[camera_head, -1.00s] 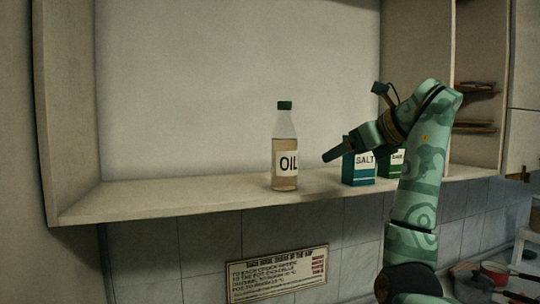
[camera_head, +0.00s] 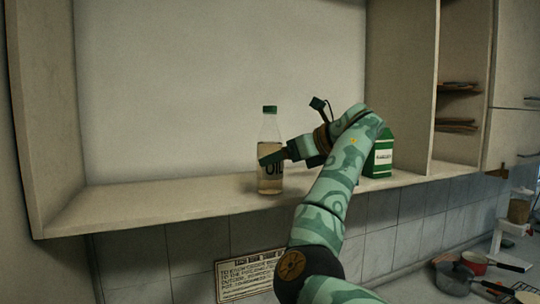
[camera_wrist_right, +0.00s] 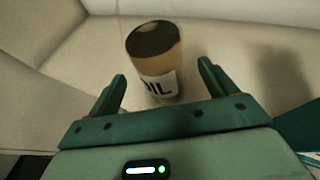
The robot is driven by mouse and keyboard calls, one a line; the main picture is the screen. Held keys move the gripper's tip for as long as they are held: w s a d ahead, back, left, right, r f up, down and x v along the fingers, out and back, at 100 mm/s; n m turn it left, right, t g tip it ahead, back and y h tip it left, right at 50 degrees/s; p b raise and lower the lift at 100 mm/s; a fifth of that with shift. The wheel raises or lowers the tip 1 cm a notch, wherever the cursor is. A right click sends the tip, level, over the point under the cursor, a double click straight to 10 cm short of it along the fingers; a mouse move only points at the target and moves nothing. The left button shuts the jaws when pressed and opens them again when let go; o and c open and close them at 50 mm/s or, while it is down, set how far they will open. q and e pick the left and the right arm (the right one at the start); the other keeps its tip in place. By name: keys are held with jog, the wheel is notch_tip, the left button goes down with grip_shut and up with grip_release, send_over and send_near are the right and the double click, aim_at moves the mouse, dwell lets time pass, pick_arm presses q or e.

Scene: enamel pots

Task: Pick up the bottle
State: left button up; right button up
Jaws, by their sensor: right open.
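The oil bottle (camera_head: 269,135), clear with a green cap and a white OIL label, stands upright on the wall shelf (camera_head: 130,205). My right gripper (camera_head: 272,157) is at the bottle's label height, and one finger crosses in front of the label. In the right wrist view the bottle (camera_wrist_right: 158,62) shows between the two spread fingers of my right gripper (camera_wrist_right: 160,77), with a gap on each side. The gripper is open and holds nothing. My left gripper is in neither view.
A green carton (camera_head: 380,158) stands on the shelf to the right, partly behind my right arm. A sign (camera_head: 250,277) hangs on the tiles below. A dark pan (camera_head: 455,278) and a red pot (camera_head: 475,262) are at lower right. The shelf left of the bottle is clear.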

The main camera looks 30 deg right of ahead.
jog(key=p+x, duration=0.1)
jog(key=x, duration=0.1)
jog(key=p+x, duration=0.1)
jog(key=shift+w+a+r, duration=0.2)
jog(key=shift+w+a, duration=0.1)
jog(key=shift+w, duration=0.15)
jog(key=shift+w+f, duration=0.25)
jog(key=shift+w, duration=0.05)
jog(key=c, duration=1.3)
jog(key=shift+r, duration=0.1)
jog(key=shift+c, duration=1.3)
